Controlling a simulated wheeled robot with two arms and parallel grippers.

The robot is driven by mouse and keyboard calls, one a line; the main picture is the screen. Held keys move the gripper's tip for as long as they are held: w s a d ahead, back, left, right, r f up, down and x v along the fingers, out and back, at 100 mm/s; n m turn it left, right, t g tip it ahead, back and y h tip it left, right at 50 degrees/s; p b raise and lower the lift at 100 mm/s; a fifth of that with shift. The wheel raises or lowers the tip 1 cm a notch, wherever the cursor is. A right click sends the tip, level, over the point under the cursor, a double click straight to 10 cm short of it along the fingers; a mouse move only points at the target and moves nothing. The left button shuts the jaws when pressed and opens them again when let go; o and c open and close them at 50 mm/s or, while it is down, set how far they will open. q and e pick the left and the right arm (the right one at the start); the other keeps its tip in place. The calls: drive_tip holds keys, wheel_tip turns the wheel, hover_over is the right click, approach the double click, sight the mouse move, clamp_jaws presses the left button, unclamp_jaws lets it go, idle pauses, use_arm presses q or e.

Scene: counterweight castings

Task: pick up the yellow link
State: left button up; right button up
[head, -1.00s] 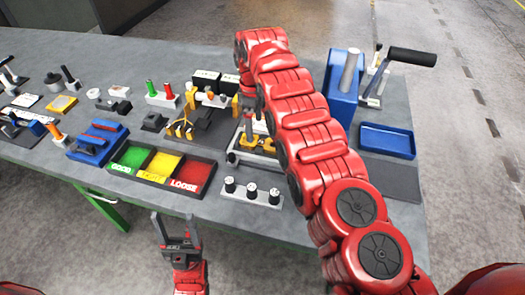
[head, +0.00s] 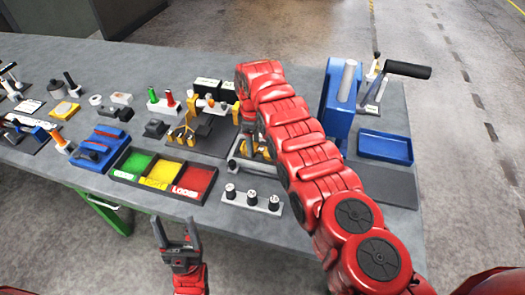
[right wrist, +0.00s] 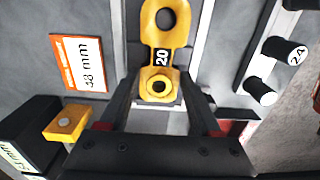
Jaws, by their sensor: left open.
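The yellow link (right wrist: 164,38) fills the top middle of the right wrist view, a flat bar with an eye at each end and a black "20" label. My right gripper (right wrist: 158,88) is open, with its fingers on either side of the link's near eye; small gaps seem to show, but contact is hard to judge. In the head view my right arm largely hides this gripper, and only bits of yellow parts (head: 266,153) show beside it. My left gripper (head: 179,236) is open and empty in front of the table's near edge.
A "48 mm" card (right wrist: 79,62) and a yellow-topped block (right wrist: 66,123) lie left of the link. A rack of black pegs (head: 252,200), a green-yellow-red tray (head: 128,178) and a blue tray (head: 386,146) stand nearby.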

clamp_jaws()
drive_tip(key=shift+r, duration=0.2)
